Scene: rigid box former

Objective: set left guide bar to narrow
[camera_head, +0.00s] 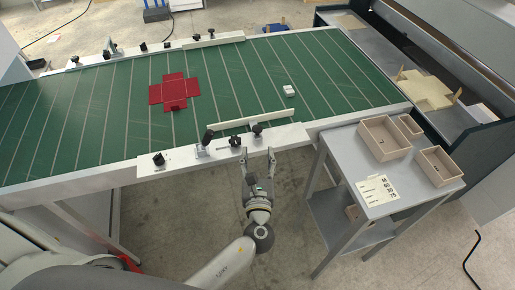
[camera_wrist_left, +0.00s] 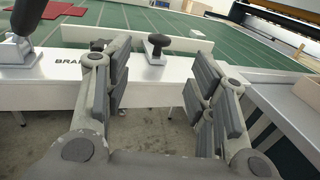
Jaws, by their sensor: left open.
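The near guide bar (camera_head: 250,119) is a long pale bar lying over the near edge of the green conveyor. It also shows in the left wrist view (camera_wrist_left: 75,34). Black knobs stand on the white side rail, one (camera_head: 257,129) just ahead of my gripper; it appears as a dark T-shaped knob (camera_wrist_left: 158,42) between the fingers in the wrist view. A lever with a black handle (camera_head: 207,137) stands to its left. My left gripper (camera_head: 258,156) is open and empty, just in front of the rail, apart from the knob. My right gripper is not in view.
A red flat box blank (camera_head: 174,92) and a small white block (camera_head: 289,90) lie on the green conveyor (camera_head: 230,80). A grey side table (camera_head: 400,190) with wooden trays (camera_head: 384,141) stands right of my gripper. Another guide bar (camera_head: 213,39) is across the conveyor.

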